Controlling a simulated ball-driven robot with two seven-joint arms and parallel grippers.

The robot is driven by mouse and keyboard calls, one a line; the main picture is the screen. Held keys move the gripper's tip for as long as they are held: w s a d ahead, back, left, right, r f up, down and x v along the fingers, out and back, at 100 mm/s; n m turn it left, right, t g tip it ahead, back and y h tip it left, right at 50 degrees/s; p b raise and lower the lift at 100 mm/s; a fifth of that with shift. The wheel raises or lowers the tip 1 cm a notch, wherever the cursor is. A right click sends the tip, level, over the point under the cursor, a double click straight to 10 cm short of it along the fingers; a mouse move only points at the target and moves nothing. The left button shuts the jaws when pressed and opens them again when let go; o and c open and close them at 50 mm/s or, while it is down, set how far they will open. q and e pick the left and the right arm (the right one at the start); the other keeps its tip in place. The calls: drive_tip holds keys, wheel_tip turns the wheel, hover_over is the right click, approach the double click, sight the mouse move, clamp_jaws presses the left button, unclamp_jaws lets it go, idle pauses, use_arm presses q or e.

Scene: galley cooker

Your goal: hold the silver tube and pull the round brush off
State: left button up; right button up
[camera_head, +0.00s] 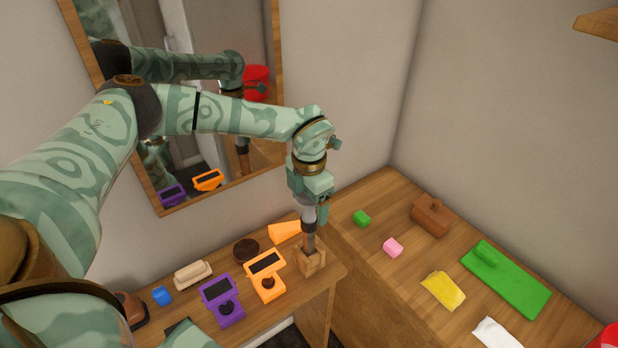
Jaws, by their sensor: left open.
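A silver tube (309,213) stands upright at the right end of the narrow wooden shelf. Below it are a dark band and a brown lower part (310,242), which goes down to a wooden block (311,262). I cannot tell for sure which part is the round brush. My left gripper (314,208) points down from above and is open, with its fingers at the silver tube. One finger shows on the right side of the tube; the other is hidden. I cannot tell whether the fingers touch it. My right gripper is not in view.
An orange device (265,275), a purple device (222,299), an orange wedge (284,231) and a dark round thing (246,249) crowd the shelf. The right counter holds a brown box (432,216), a green board (505,279) and a yellow cloth (443,290). A mirror (200,85) hangs behind.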

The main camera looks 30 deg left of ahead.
use_arm(q)
wheel_tip(320, 180, up, 15)
idle(0.3)
